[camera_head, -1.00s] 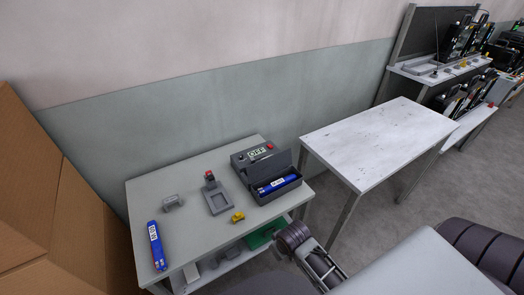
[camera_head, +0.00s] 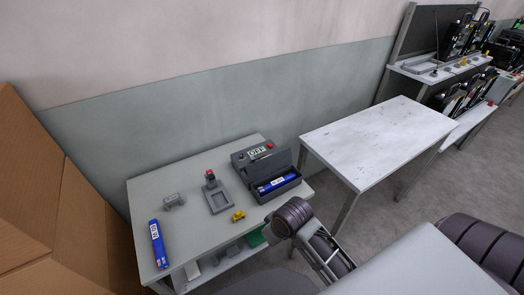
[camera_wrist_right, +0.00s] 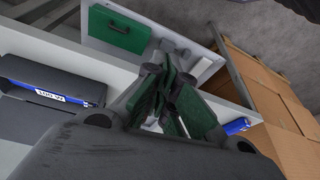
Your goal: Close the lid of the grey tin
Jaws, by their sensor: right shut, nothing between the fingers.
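The grey tin (camera_head: 281,194) stands near the right end of the grey table. Its lid (camera_head: 267,168) is open and stands up along the tin's back side. A blue labelled pack (camera_head: 279,183) lies inside. In the right wrist view the tin (camera_wrist_right: 25,72) shows at the left, with the blue pack (camera_wrist_right: 58,92) in it. My right gripper (camera_wrist_right: 168,88) has its green-padded fingers together and empty, to the side of the tin and apart from it. In the head view my right arm is in front of the tin, and its fingers cannot be made out. My left gripper is not in view.
A grey tray stand (camera_head: 218,202), a yellow part (camera_head: 238,215), a grey block (camera_head: 173,201) and another blue pack (camera_head: 158,244) are on the table (camera_head: 195,240). A cardboard box (camera_head: 50,220) stands left.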

